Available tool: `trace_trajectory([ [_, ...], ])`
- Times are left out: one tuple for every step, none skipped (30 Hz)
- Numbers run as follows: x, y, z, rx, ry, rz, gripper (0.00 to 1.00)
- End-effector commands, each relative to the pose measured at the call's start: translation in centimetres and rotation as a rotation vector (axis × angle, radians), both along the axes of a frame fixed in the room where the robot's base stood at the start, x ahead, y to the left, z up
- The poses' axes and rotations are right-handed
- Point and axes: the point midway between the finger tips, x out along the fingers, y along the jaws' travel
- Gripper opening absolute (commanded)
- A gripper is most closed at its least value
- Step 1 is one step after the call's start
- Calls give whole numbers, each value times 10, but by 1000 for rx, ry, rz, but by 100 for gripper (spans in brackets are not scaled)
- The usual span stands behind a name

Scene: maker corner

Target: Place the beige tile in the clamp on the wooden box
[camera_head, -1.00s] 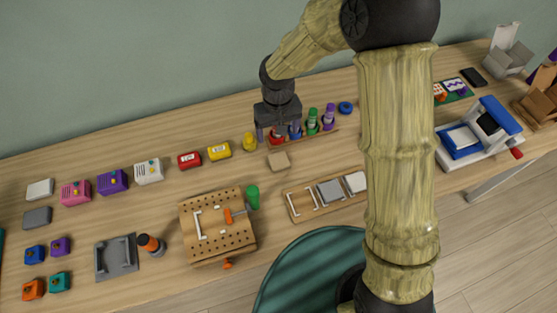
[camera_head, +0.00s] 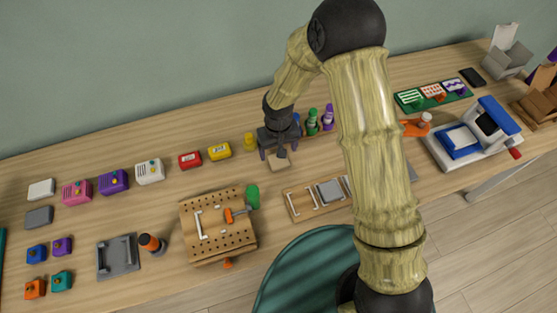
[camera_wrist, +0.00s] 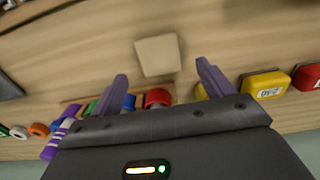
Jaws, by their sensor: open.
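The beige tile (camera_head: 279,162) lies on the table just in front of my gripper, partly covered by it in the head view. In the wrist view the beige tile (camera_wrist: 158,55) lies flat and whole, beyond and between the spread fingertips. My gripper (camera_head: 279,152) is open and empty; its two purple fingers (camera_wrist: 160,80) stand wide apart. The wooden box (camera_head: 217,247) with a pegboard top stands front left of the gripper. On it are a white bracket (camera_head: 198,224) and an orange clamp (camera_head: 231,215) with a green handle (camera_head: 252,197).
A yellow box (camera_head: 219,151) and a red box (camera_head: 190,160) stand left of the gripper. A row of coloured bottles (camera_head: 312,122) stands behind right. A wooden tray (camera_head: 294,208) with grey and white pieces lies in front right. Table between tile and box is clear.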

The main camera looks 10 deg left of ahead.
Motion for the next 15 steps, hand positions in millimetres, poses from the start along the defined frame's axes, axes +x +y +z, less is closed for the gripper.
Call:
trace_trajectory([
  [-2, -1, -6, -2, 3, 2, 80],
  [-2, -2, -10, -3, 4, 1, 80],
  [-3, -3, -15, -3, 4, 0, 80],
  [-4, -3, -20, -3, 4, 0, 80],
  [-4, -4, -24, -4, 5, 1, 80],
  [-3, -3, -30, -2, 3, 1, 80],
  [-4, -3, -34, -2, 3, 1, 80],
  [-3, -3, -37, -2, 2, 1, 80],
  [-3, -3, -40, -2, 1, 0, 80],
  [-3, -2, -42, -1, 1, 0, 80],
  [-3, -2, -43, 0, 0, 0, 80],
  [-3, -2, -44, 0, 0, 0, 80],
  [-3, -2, -44, 1, -1, 0, 80],
  [-3, -2, -44, 1, -1, 0, 80],
  [-3, -2, -44, 1, -1, 0, 80],
])
